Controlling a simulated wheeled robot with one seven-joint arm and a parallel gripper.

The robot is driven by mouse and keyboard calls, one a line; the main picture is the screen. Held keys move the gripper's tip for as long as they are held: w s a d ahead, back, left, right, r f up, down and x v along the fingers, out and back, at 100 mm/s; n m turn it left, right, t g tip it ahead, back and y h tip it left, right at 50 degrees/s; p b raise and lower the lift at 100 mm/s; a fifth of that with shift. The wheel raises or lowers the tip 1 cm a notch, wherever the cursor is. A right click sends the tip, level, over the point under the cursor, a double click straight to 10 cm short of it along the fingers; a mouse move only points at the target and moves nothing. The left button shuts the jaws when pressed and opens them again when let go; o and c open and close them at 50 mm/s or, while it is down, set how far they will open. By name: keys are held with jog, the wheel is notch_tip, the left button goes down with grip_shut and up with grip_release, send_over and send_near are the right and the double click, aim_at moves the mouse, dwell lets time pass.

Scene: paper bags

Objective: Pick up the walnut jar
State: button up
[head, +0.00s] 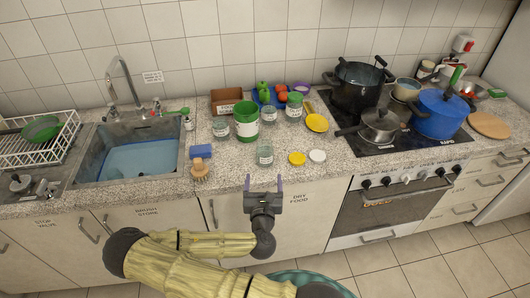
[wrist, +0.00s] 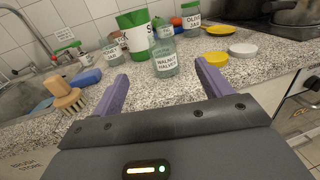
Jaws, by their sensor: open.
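The walnut jar (head: 265,156) is a clear glass jar standing upright near the front edge of the counter. In the wrist view the jar (wrist: 165,58) has a white label reading "WALNUT HALVES". My gripper (head: 264,182) is open and empty, just in front of the counter edge and facing the jar. In the wrist view its two purple fingers (wrist: 161,75) are spread, with the jar beyond them and between their lines. The fingers do not appear to touch the jar.
A green container (head: 246,128) and labelled jars (head: 294,112) stand behind it. A yellow lid (head: 297,158) and a white lid (head: 317,155) lie to its right. A wooden brush (head: 200,171) and blue sponge (head: 201,151) lie left, beside the sink (head: 128,157). The stove is right.

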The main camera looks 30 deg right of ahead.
jog(key=p, duration=0.2)
send_near(265, 142)
jog(key=x, duration=0.3)
jog(key=shift+d+r, duration=0.1)
jog(key=shift+w+d, duration=0.1)
jog(key=shift+w, duration=0.2)
jog(key=shift+w+d+r, duration=0.1)
jog(key=shift+w+d, duration=0.2)
jog(key=shift+w, duration=0.25)
jog(key=p+x, duration=0.2)
jog(key=x, duration=0.2)
jog(key=shift+c, duration=0.5)
